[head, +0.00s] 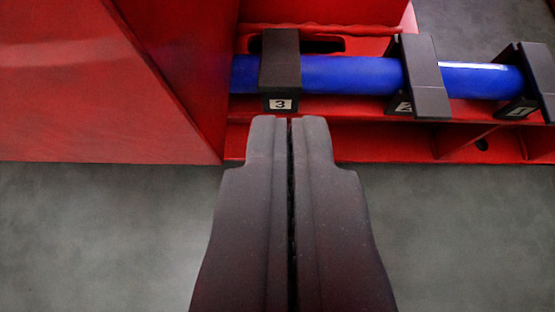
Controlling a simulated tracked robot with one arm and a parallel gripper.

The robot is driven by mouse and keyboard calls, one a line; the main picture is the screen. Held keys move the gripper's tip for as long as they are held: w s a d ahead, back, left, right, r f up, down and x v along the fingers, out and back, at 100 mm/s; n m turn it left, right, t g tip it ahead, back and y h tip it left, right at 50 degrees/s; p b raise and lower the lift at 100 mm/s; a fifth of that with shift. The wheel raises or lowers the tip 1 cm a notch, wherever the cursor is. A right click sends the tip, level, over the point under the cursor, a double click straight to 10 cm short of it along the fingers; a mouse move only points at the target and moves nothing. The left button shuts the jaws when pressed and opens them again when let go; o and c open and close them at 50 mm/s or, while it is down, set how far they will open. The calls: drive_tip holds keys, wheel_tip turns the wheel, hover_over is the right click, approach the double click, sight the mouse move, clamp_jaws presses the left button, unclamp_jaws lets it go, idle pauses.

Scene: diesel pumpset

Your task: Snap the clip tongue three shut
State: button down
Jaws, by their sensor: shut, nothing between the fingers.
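Clip three (280,65) is a black clip with a white "3" label on its front face. It lies across the blue pipe (350,75) at the upper middle. Its black tongue appears to lie down over the pipe, close to the label block; I cannot tell whether it is latched. My gripper (290,120) points forward from the bottom of the picture. Its two dark fingers are pressed together and empty. The fingertips appear just below the "3" label; any contact is unclear.
Clip two (422,75) and clip one (538,75) sit on the pipe to the right, their black plates overlapping their labels. A large red panel (110,80) stands close on the left. A red frame ledge (350,135) runs below the pipe. Grey floor (470,230) is clear in front.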

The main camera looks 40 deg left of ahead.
sight(295, 72)
drive_tip(key=b+x, duration=0.2)
drive_tip(key=x, duration=0.6)
drive_tip(key=shift+w+f+b, duration=0.15)
drive_tip(key=shift+b, duration=0.15)
drive_tip(key=shift+w, duration=0.15)
